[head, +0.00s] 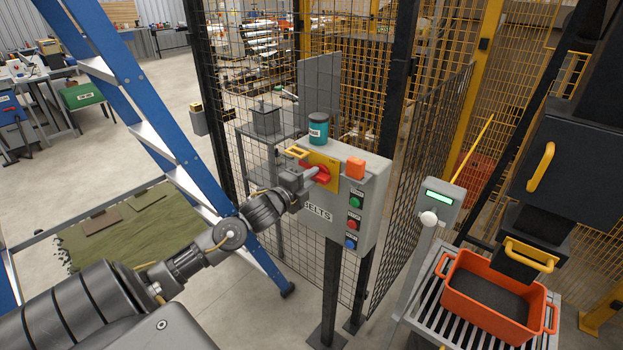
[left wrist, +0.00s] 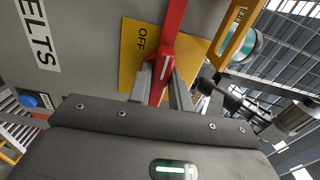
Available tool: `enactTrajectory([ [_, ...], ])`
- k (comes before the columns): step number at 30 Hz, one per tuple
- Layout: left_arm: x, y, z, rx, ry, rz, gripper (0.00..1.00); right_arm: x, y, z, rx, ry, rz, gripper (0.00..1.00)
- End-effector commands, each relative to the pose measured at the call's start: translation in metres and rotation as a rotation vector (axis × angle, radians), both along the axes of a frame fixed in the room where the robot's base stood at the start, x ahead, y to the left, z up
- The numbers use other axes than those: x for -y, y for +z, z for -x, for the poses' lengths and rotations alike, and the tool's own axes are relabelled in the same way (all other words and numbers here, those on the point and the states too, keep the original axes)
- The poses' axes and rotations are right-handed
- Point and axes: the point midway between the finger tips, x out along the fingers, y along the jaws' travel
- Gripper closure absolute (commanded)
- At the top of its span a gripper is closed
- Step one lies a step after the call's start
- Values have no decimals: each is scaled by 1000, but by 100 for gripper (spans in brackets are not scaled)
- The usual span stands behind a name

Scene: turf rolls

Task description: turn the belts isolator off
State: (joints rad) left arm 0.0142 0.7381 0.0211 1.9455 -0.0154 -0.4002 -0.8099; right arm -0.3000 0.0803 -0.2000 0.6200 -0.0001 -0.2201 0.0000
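The belts isolator is a red rotary handle (head: 322,178) on a yellow plate (head: 330,165), fixed to a grey box (head: 340,210) lettered BELTS. In the head view, the handle lies roughly across the plate, partly hidden by my gripper. My left gripper (head: 308,178) reaches it from the left. In the left wrist view, the red handle (left wrist: 168,50) stands between the two fingers (left wrist: 162,85), which appear closed against its sides. An OFF label (left wrist: 141,38) shows on the yellow plate, left of the handle in that view. My right gripper is not in view.
A teal jar (head: 318,128) stands on the box, and an orange block (head: 355,167) is at its upper right. Green, red and blue buttons (head: 353,222) run down its right side. A blue ladder (head: 150,130), mesh fencing (head: 235,70) and a post with a screen (head: 440,198) stand close by.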

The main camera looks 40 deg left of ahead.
Motion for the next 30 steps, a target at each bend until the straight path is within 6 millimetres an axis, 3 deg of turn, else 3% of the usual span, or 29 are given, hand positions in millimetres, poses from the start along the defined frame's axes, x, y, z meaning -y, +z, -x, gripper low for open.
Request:
enactTrajectory([
  [4, 0, 0, 0, -1, 0, -1, 62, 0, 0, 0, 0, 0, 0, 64],
  [14, 0, -1, 3, -1, 0, -2, 62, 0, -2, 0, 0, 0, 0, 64],
  [30, 2, -3, 91, -2, -1, -3, 62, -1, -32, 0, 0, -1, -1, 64],
])
